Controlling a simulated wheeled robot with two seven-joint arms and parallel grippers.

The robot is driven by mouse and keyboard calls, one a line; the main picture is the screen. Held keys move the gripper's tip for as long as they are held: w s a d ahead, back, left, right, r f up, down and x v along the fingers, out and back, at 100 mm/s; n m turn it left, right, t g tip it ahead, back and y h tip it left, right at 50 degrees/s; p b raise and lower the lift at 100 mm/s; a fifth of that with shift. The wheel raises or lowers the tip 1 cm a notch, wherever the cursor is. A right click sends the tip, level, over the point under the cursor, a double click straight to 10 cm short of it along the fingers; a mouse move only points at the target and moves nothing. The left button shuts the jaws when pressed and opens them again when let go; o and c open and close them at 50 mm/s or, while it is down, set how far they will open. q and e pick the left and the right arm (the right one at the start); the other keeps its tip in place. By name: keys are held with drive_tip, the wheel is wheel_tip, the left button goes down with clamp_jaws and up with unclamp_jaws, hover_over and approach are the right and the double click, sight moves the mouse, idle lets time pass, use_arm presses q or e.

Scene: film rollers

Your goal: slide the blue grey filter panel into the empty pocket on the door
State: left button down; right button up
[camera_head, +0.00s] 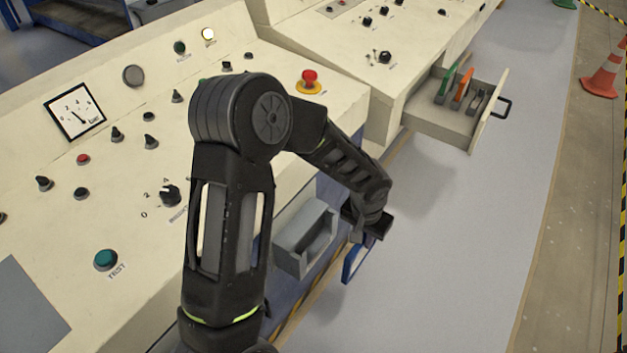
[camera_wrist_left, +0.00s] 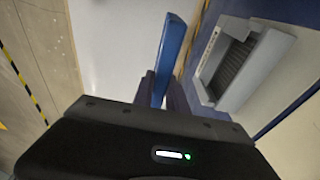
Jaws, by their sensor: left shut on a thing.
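My left gripper (camera_head: 365,232) is shut on the blue grey filter panel (camera_head: 352,264), which hangs below it in the head view. In the left wrist view the panel (camera_wrist_left: 170,48) shows nearly edge-on, as a blue strip rising from between the dark fingers (camera_wrist_left: 160,92). A grey pocket (camera_head: 303,238) juts from the front of the console, left of the panel in the head view. The pocket (camera_wrist_left: 243,66) also shows right of the panel in the left wrist view, with a visible gap between them. My right gripper is out of view.
The cream console (camera_head: 130,170) with knobs and buttons lies left of my arm. An open drawer (camera_head: 450,118) holding green, orange and dark items sticks out at the upper right. The grey floor (camera_head: 450,240) is clear. A traffic cone (camera_head: 606,72) stands far right.

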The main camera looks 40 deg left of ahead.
use_arm(q)
drive_tip(key=a+r, duration=1.2)
drive_tip(key=a, duration=0.2)
drive_tip(key=shift+s+a+b, duration=0.25)
drive_tip(key=shift+s+b, duration=0.15)
drive_tip(key=shift+s, duration=0.05)
wheel_tip(320, 180, down, 14)
drive_tip(key=b, duration=1)
drive_tip(key=shift+f+b, duration=0.7)
drive_tip(key=shift+b, duration=0.05)
drive_tip(key=c, duration=1.3)
unclamp_jaws()
drive_tip(key=shift+o, duration=0.2)
drive_tip(key=shift+r, duration=0.1)
